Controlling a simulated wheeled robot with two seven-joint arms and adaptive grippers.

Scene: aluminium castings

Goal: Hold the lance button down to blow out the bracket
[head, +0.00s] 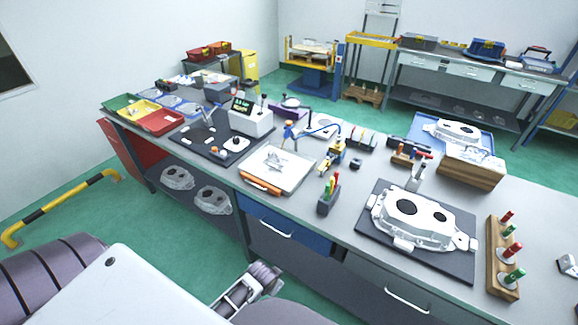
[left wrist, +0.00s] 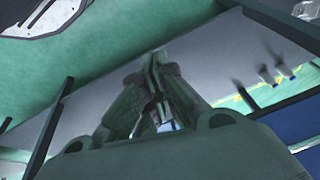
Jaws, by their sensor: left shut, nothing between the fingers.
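A small pale metal bracket (head: 275,160) lies in a shallow white tray (head: 297,178) at the middle of the bench. An orange-handled tool (head: 260,184) lies along the tray's front edge. My left gripper (head: 264,279) is low in front of the bench, well apart from the tray and lance. In the left wrist view its fingers (left wrist: 158,62) are shut and empty. My right gripper is in neither view.
A black mat (head: 196,148) with fixtures lies left of the tray. A pen holder (head: 328,199) stands to its right, before a large casting (head: 415,221) on a dark mat. The bench front has a blue drawer (head: 285,226).

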